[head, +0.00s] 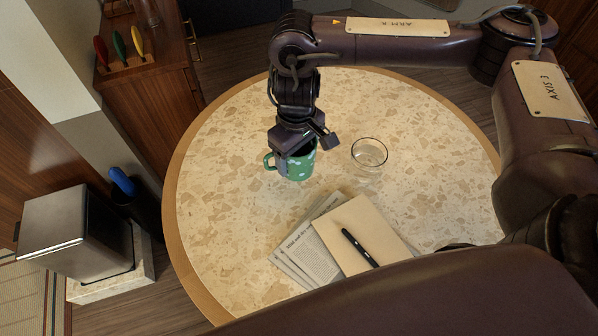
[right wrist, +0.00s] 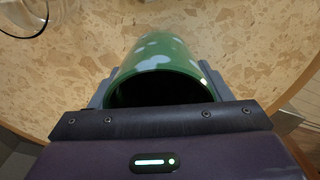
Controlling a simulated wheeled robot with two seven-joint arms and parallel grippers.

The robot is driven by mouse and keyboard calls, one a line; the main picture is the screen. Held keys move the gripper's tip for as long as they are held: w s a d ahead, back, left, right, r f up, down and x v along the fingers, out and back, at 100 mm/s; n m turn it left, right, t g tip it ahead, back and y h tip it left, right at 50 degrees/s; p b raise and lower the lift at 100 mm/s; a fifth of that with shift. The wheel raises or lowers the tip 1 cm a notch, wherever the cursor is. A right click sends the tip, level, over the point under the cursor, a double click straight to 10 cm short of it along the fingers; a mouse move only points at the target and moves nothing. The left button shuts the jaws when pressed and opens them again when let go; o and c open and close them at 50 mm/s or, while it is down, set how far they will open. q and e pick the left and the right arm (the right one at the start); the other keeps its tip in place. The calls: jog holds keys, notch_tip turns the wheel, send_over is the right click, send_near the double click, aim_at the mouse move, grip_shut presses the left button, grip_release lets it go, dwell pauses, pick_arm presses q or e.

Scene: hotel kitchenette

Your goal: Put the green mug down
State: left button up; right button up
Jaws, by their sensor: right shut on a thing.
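The green mug (head: 300,165) with pale spots is at the middle of the round stone-topped table (head: 225,200). Its handle points left in the head view. My right gripper (head: 296,150) comes down from above and is shut on the mug's upper part. In the right wrist view, the green mug (right wrist: 160,58) sits between the two fingers (right wrist: 155,85), its dark opening towards the camera. I cannot tell whether its base touches the table. My left gripper is not in view.
A clear glass (head: 369,153) stands just right of the mug. A notebook (head: 350,225) with a dark pen (head: 360,248) lies on newspapers (head: 308,258) in front. The table's left and far right areas are bare. A metal box (head: 75,235) stands off the table at left.

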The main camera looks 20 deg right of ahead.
aim_at(297, 173)
jog(key=shift+f+b, duration=0.95)
jog(key=shift+f, duration=2.45)
jog(key=shift+f, duration=0.1)
jog(key=o, duration=1.2)
